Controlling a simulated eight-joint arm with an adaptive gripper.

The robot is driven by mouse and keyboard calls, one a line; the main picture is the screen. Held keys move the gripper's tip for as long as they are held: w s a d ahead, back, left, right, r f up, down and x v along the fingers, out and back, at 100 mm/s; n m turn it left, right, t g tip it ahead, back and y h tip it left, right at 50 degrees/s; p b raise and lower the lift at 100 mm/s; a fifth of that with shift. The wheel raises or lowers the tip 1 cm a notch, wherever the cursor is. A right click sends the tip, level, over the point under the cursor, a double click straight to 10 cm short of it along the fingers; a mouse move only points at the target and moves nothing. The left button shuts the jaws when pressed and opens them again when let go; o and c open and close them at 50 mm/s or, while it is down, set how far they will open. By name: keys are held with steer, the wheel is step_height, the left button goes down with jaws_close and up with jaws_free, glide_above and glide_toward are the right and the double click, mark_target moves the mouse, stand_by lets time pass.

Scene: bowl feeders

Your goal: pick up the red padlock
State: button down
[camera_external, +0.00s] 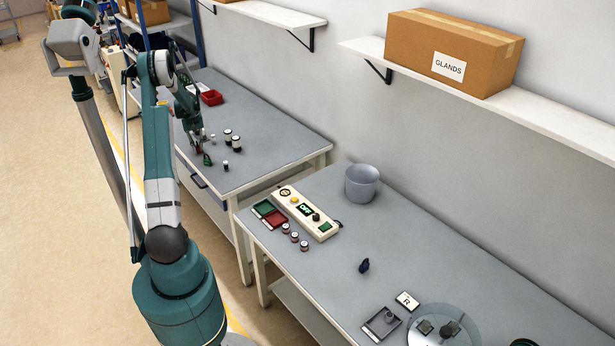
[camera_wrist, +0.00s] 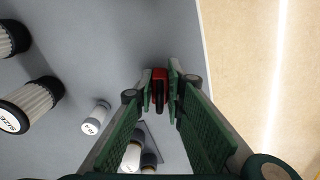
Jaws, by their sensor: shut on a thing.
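The red padlock (camera_wrist: 159,76) shows in the wrist view between my fingertips, with a dark part below its red body. My gripper (camera_wrist: 160,92) is shut on it, the green ribbed finger pads on either side. I cannot tell whether the padlock is touching the table or just above it. In the external view my gripper (camera_external: 202,153) is low over the far grey table (camera_external: 270,130), near its left edge. The padlock is too small to make out there.
Dark-and-white ribbed cylinders (camera_wrist: 28,105) and a small white vial (camera_wrist: 95,118) stand left of my gripper. The table edge and floor (camera_wrist: 260,80) lie to the right. A red bin (camera_external: 211,97) sits farther back. The nearer table holds a control box (camera_external: 305,212) and a grey bucket (camera_external: 361,183).

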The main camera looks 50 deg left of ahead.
steer(key=shift+r, duration=5)
